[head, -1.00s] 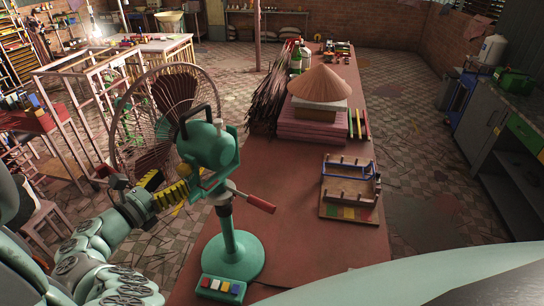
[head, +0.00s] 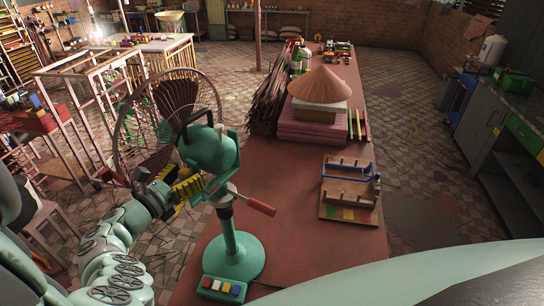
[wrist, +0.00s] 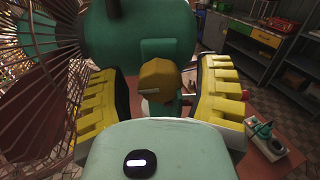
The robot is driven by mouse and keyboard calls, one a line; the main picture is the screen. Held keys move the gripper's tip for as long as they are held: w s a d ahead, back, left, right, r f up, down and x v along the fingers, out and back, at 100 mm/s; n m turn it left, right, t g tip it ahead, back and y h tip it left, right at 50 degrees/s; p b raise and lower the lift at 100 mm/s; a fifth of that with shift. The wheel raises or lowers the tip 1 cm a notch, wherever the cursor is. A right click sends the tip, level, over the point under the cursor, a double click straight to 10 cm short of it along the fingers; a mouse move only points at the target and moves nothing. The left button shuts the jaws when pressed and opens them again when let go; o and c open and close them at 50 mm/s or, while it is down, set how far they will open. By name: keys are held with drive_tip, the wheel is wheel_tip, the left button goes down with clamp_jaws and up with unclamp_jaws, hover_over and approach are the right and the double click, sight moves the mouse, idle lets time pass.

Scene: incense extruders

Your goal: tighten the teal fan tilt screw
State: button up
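The teal fan stands on the red-brown table in the head view, with a rounded motor housing (head: 210,152), a wire grille (head: 128,135) at its left and a round base (head: 238,258). Its tilt screw has a yellow knob (wrist: 158,80), seen in the wrist view below the teal housing (wrist: 140,35). My gripper (head: 190,187) is at the fan's neck in the head view, where the knob is hidden. In the wrist view my gripper (wrist: 160,98) is open. Its yellow ribbed fingers stand on both sides of the knob, with visible gaps between.
A red-handled lever (head: 258,205) sticks out right of the fan's neck. Colored buttons (head: 221,287) sit at the base's front. A wooden rack (head: 350,187) and a conical hat (head: 320,84) on stacks stand farther along the table (head: 295,230). The grille is close to my gripper's left.

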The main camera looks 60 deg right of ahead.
drive_tip(key=c, duration=1.1)
drive_tip(key=shift+o, duration=0.2)
drive_tip(key=shift+m+b, duration=0.3)
drive_tip(key=shift+b, duration=0.05)
drive_tip(key=m+b, duration=0.1)
drive_tip(key=b, duration=0.1)
drive_tip(key=m+b, duration=0.2)
drive_tip(key=shift+f, duration=0.25)
drive_tip(key=m+b, duration=0.6)
drive_tip(key=shift+f, duration=0.1)
drive_tip(key=m+b, duration=0.5)
drive_tip(key=b, duration=0.2)
drive_tip(key=shift+b, duration=0.3)
clamp_jaws()
drive_tip(key=m+b, duration=0.3)
drive_tip(key=shift+s, duration=0.1)
drive_tip(key=shift+r+m+b, duration=0.25)
drive_tip(key=shift+m+b, duration=0.25)
drive_tip(key=shift+b, duration=0.3)
drive_tip(key=shift+r, duration=0.1)
